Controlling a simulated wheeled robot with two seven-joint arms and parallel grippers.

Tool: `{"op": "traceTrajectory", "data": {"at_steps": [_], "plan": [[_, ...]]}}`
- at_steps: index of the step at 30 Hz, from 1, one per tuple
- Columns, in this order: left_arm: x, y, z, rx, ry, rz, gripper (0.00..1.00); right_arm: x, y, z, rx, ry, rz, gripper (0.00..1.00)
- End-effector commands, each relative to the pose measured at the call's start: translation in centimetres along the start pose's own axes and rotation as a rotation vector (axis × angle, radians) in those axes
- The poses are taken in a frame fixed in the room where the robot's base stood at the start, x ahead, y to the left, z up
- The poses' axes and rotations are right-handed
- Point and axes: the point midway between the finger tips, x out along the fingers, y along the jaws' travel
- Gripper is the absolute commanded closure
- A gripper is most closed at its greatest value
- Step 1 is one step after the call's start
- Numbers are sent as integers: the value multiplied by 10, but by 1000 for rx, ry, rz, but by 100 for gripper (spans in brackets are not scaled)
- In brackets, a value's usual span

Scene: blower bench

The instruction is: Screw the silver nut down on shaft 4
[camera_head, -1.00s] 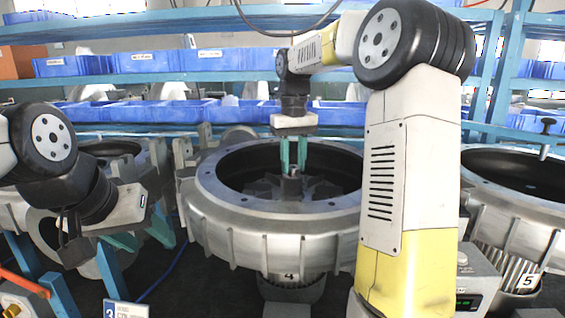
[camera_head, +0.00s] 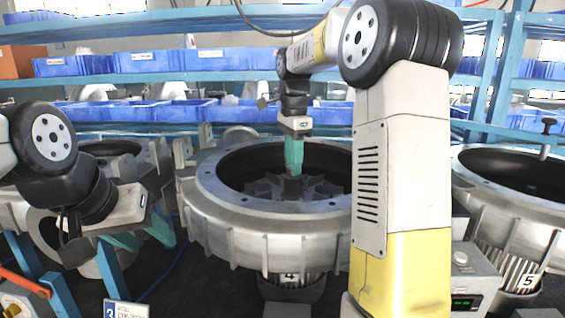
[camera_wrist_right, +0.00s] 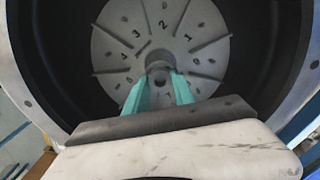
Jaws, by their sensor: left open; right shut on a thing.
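The housing marked 4 (camera_head: 205,180) is a wide grey metal ring, open at the top, in the middle of the head view. My right gripper (camera_head: 293,172) is inside the ring, pointing down over the hub at its centre. In the right wrist view my right gripper's teal fingertips (camera_wrist_right: 160,77) are shut on the small round silver nut (camera_wrist_right: 157,66) at the hub centre. Shaft 4 itself is mostly hidden by the nut and fingers. My left gripper (camera_head: 142,240) is open and empty, low at the left, apart from the housing.
The hub disc (camera_wrist_right: 190,65) around the nut has radial vanes and printed numbers. Housing 5 (camera_head: 480,205) stands at the right, with a grey box with a green display (camera_head: 470,285) beside it. Another housing is at the left. Blue bins (camera_head: 185,110) fill the shelves behind.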

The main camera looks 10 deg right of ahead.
Motion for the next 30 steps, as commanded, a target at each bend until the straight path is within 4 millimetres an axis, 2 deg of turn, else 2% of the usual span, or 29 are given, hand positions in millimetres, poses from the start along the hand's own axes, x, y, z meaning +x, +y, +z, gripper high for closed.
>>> {"op": "traceTrajectory", "data": {"at_steps": [9, 12, 21, 22, 23, 30], "plan": [[0, 0, 0, 0, 0, 0, 49, 1, 1, -1, 513, 3, 3, 100], [0, 0, 0, 0, 0, 0, 49, 1, 1, -1, 627, 3, 4, 100], [0, 0, 0, 0, 0, 0, 49, 1, 2, -2, 688, 4, 6, 100], [0, 0, 0, 0, 0, 0, 49, 1, 2, -2, 688, 4, 6, 68], [0, 0, 0, 0, 0, 0, 49, 1, 2, -2, 688, 4, 6, 62], [0, 0, 0, 0, 0, 0, 49, 1, 1, -1, 685, 2, 4, 61]]}}
